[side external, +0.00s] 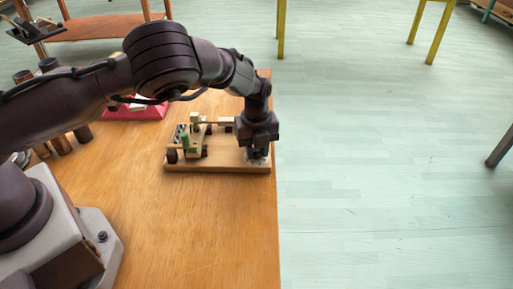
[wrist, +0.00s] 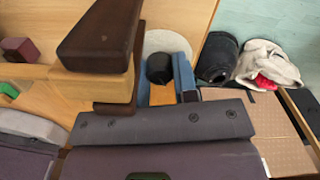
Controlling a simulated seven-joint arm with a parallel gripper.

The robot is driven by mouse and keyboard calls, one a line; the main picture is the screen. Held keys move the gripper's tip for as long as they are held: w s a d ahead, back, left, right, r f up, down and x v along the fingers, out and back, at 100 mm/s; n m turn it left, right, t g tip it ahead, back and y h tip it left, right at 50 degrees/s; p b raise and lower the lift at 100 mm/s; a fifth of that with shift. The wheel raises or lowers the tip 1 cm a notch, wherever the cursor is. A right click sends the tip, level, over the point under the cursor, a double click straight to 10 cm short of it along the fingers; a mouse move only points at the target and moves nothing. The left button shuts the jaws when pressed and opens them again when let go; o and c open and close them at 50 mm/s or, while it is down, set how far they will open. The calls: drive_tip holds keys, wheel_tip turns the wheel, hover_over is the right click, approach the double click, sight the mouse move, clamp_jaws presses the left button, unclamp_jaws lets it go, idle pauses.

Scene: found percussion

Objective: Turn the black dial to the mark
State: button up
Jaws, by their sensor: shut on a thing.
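My gripper (side external: 257,155) points down at the right end of a light wooden board (side external: 218,168) on the table. In the wrist view the black dial (wrist: 160,68) is a small dark round knob in front of a pale grey disc (wrist: 166,41). My gripper is shut on the dial, with a blue finger pad at its right side. In the side view the gripper hides the dial. I cannot make out the mark in either view.
A dark brown block (wrist: 100,35) on light wood stands close to the left of my gripper. Small blocks, including a green one (side external: 184,140), stand on the board's left part. A red object (side external: 150,112) lies behind. The table's right edge is beside the board.

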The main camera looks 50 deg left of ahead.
drive_tip(key=shift+m, duration=0.8)
drive_tip(key=o, duration=0.9)
drive_tip(key=shift+r, duration=0.1)
wheel_tip(320, 180, up, 13)
drive_tip(key=shift+f, duration=0.1)
